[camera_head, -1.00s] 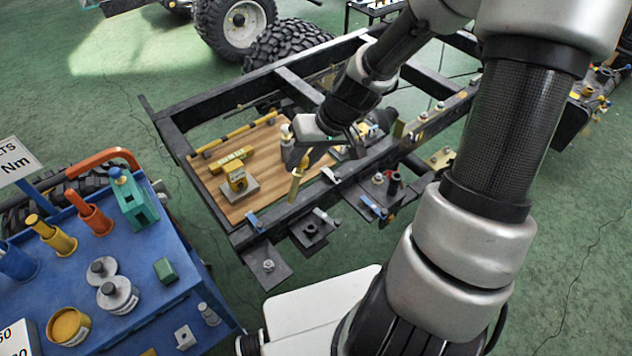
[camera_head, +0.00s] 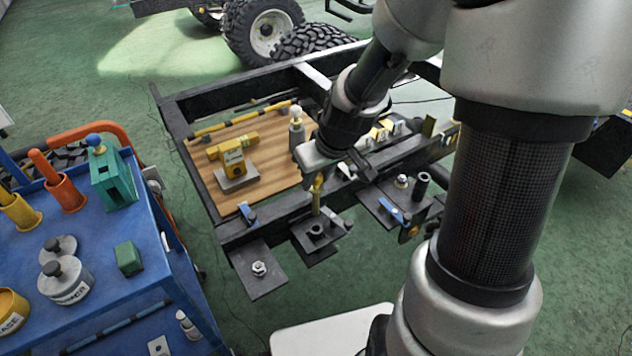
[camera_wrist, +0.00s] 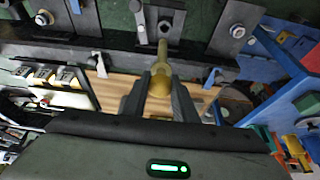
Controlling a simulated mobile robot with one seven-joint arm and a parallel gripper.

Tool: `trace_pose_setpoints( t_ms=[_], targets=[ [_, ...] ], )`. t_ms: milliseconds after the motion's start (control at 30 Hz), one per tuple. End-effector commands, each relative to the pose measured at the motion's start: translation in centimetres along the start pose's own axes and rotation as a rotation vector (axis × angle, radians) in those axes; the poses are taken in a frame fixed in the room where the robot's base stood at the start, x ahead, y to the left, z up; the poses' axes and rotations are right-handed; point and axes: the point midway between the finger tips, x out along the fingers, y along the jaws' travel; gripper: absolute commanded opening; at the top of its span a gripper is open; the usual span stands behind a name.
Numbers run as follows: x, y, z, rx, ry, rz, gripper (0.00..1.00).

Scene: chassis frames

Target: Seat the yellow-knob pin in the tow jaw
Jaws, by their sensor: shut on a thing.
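My gripper (camera_head: 318,172) is shut on the yellow-knob pin (camera_head: 316,203). In the wrist view the round yellow-brown knob (camera_wrist: 160,86) sits between the two fingers (camera_wrist: 160,90), and the shank points away from the palm. In the head view the pin hangs down, roughly upright, over the near rail of the frame. A dark bracket with a round black socket (camera_head: 316,231), which looks like the tow jaw, sticks out just below the pin tip. I cannot tell whether the tip touches it or is above it.
Plates with bolts (camera_head: 259,268) and a black post (camera_head: 421,184) flank the bracket. A blue tool cart (camera_head: 110,250) stands at left.

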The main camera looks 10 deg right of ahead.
Motion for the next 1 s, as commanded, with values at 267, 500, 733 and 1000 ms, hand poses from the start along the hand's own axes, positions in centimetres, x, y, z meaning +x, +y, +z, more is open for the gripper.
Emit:
trace_pose_setpoints(
  t_ms=[267, 500, 733, 1000],
  targets=[
    [2.6, 0.0, 1.1, 0.001, 0.000, -0.001, 0.03],
    [4.9, 0.0, 2.0, 0.000, 0.000, -0.001, 0.03],
    [5.3, 0.0, 2.2, 0.001, 0.000, -0.001, 0.03],
    [5.2, 0.0, 2.2, 0.001, 0.000, -0.001, 0.03]
  ],
)
